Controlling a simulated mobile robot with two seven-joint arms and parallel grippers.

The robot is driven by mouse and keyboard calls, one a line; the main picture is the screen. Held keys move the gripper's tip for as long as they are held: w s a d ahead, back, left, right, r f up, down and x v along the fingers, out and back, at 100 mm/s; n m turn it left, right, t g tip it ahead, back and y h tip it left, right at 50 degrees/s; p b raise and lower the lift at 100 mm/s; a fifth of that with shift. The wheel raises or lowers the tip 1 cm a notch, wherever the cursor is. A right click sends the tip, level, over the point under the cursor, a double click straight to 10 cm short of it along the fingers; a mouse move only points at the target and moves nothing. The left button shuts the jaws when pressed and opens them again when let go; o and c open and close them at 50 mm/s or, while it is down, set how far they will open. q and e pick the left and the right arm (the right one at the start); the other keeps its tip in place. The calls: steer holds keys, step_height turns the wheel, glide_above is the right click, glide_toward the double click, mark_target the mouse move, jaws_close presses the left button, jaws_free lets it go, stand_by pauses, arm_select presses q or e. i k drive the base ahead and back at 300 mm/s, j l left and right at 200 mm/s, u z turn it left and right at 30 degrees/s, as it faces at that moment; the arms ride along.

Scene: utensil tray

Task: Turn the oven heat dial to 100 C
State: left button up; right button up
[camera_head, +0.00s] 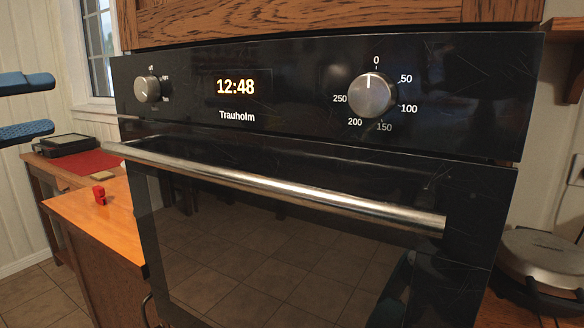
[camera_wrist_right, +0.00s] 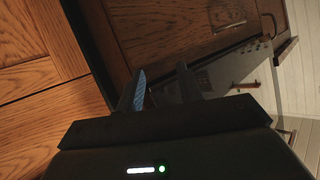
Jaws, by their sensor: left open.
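The oven heat dial (camera_head: 372,95) is a round silver knob on the right of the black oven panel, ringed by numbers from 0 to 250. Its white mark points up to 0. My left gripper (camera_head: 28,106) is open and empty at the left edge of the head view, its two blue fingers well apart. It is far to the left of the heat dial and touches nothing. My right gripper (camera_wrist_right: 160,78) shows in the right wrist view with its fingers apart and nothing between them. The heat dial cannot be made out in that view.
A smaller silver knob (camera_head: 147,90) and a clock display (camera_head: 238,87) reading 12:48 are on the same panel. The oven handle (camera_head: 280,190) juts out below. A wooden counter (camera_head: 95,220) with a small red object (camera_head: 99,195) is at left. A waffle-iron-like appliance (camera_head: 540,260) is at right.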

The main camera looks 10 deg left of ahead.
mark_target(372, 95)
steer(key=k+j, duration=0.3)
steer(key=k, duration=0.15)
steer(key=k+j, duration=0.3)
steer(key=k, duration=0.15)
